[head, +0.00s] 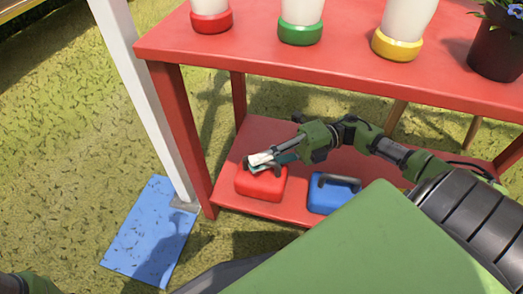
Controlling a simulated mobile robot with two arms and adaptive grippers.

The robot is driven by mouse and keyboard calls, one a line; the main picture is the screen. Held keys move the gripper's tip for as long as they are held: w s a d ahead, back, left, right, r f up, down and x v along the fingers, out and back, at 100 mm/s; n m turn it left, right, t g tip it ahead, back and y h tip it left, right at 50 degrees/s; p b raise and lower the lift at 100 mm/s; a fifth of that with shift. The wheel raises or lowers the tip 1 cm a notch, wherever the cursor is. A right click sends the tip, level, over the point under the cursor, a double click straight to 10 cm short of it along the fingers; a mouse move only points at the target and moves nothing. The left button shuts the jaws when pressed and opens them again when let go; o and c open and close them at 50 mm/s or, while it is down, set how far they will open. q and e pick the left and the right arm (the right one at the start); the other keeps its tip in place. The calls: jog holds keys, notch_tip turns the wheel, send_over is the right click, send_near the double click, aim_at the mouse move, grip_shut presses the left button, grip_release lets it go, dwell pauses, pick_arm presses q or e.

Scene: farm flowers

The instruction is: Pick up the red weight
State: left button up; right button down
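The red weight (261,186) is a block with a dark handle on top. It sits upright on the lower shelf (232,201) of the red table, near its left end. My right gripper (267,161) reaches in from the right and is at the weight's handle, covering part of it. The fingers overlap the handle in the picture. I cannot tell whether they are closed on it. My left gripper is not in view; only a bit of green and dark arm shows at the bottom left corner.
A blue weight (331,196) with a dark handle stands right of the red one, below my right arm. The red tabletop (255,56) above holds white containers with red, green and yellow bases, and a potted plant (495,47). A blue mat (150,235) lies on the grass by a white post (150,100).

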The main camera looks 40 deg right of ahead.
jog(key=shift+r, duration=0.2)
jog(key=shift+r, duration=0.1)
